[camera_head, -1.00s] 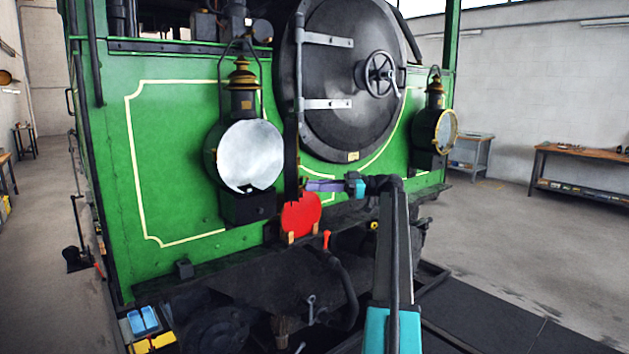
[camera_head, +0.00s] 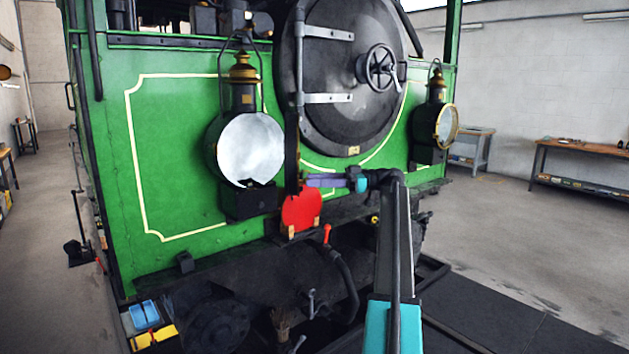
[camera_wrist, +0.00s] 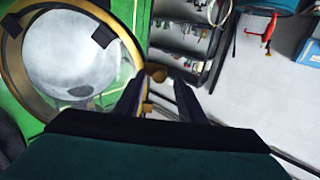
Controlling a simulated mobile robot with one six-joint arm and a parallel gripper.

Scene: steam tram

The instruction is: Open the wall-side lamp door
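The left lamp (camera_head: 251,149) on the green tram front shows a white disc face in a dark body, with a brass-topped chimney. The right lamp (camera_head: 446,126) has a brass ring over its front. In the wrist view a brass-ringed glass door (camera_wrist: 131,48) frames the white reflector (camera_wrist: 68,52). Green shows through its glass at the right. How far it is swung I cannot tell. A small brown knob (camera_wrist: 157,73) sits at the ring's right edge, between or just beyond the fingertips. My gripper (camera_wrist: 157,82) is open there; contact is unclear. It also shows in the head view (camera_head: 308,181), right of the left lamp.
A red disc (camera_head: 301,210) stands just below my gripper. The round smokebox door (camera_head: 345,75) with its handwheel (camera_head: 381,68) is above. A workbench (camera_head: 585,155) is at right; the floor there is clear.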

